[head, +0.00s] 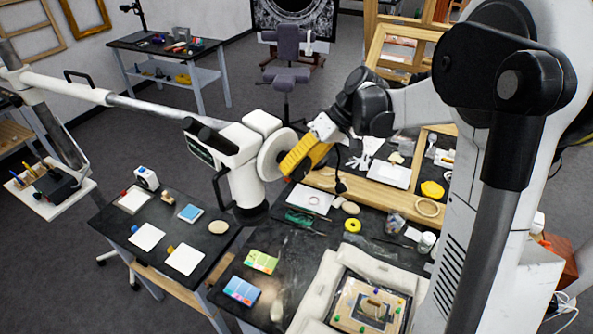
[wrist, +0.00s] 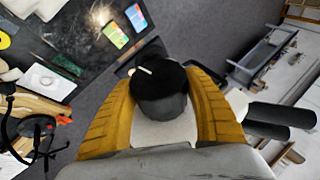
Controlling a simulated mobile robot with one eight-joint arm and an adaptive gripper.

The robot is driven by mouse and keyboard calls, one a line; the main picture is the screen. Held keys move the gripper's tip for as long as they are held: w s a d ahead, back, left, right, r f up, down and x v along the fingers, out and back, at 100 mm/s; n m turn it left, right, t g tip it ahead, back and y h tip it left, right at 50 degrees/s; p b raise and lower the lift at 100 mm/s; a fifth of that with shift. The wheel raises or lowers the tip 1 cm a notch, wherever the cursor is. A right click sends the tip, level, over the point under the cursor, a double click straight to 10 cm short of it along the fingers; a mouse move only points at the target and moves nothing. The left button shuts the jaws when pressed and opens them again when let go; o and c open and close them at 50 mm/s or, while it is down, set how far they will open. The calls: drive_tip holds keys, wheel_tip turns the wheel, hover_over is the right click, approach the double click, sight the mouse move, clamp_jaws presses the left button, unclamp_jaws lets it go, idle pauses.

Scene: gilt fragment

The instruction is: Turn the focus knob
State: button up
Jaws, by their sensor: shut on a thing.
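The white microscope (head: 238,150) hangs on a long boom arm over the tables. A pale round disc (head: 271,153) on its right side faces my gripper (head: 298,158). In the wrist view, the yellow, ribbed fingers of my gripper (wrist: 160,84) sit on either side of a dark round knob (wrist: 160,106) and are shut on it. A black part with a short white line (wrist: 145,71) shows at the knob's far end. The fingers' exact contact with the knob is hidden in the head view.
The boom (head: 115,98) reaches in from the left. Below are a dark table (head: 155,212) with cards and a larger worktable (head: 330,245) with tools, a yellow ring and a wooden frame. A padded tray (head: 318,290) holds a panel. Grey floor lies open behind.

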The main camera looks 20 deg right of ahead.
idle(0.3)
drive_tip(key=o, duration=1.2)
drive_tip(key=shift+r, duration=0.1)
drive_tip(key=v, duration=1.2)
drive_tip(key=shift+a, duration=0.1)
